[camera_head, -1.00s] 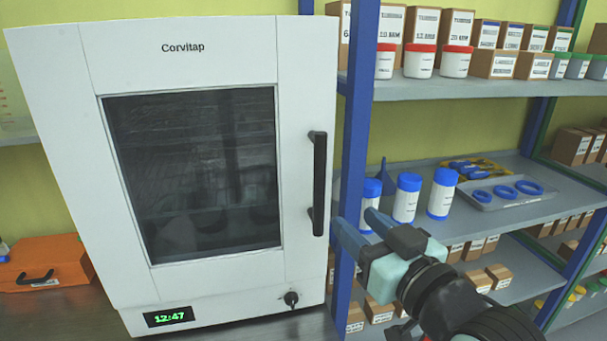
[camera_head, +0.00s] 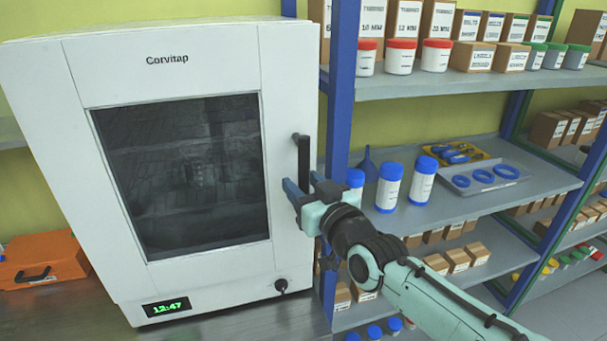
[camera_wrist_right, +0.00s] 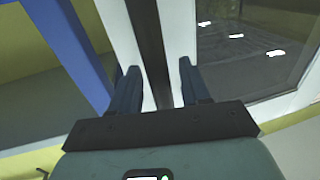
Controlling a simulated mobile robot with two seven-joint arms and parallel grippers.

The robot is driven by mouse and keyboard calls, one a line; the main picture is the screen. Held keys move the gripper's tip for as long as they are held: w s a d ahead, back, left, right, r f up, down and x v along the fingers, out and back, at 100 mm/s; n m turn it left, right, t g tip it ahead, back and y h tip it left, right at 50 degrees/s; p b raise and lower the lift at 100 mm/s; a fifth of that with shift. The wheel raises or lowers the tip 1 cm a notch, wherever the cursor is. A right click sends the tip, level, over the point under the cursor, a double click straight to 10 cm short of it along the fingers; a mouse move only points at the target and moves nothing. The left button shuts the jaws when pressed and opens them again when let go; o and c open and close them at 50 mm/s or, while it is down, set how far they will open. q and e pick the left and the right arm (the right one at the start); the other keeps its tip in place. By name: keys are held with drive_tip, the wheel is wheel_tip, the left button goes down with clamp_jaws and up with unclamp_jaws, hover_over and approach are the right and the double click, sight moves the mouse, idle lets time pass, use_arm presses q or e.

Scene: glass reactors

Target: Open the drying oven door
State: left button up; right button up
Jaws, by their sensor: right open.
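The white drying oven (camera_head: 185,55) stands on the bench with its door shut; the door has a dark window (camera_head: 185,170). The black vertical door handle (camera_head: 303,155) is at the door's right edge. My right gripper (camera_head: 298,188) is open at the handle's lower part in the head view. In the right wrist view, the dark handle bar (camera_wrist_right: 150,50) runs between the two open fingers (camera_wrist_right: 160,85), apart from both as far as I can see. The handle's lower end is hidden behind the gripper in the head view. My left gripper is not in view.
A blue shelf post (camera_head: 341,80) stands close to the oven's right side. The shelf (camera_head: 450,205) behind my right arm holds blue-capped bottles (camera_head: 390,187) and a tray of blue rings (camera_head: 485,178). An orange case (camera_head: 42,262) lies left of the oven.

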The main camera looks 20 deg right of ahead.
drive_tip(key=shift+w, duration=0.3)
drive_tip(key=shift+s, duration=0.15)
drive_tip(key=shift+c, duration=0.3)
clamp_jaws()
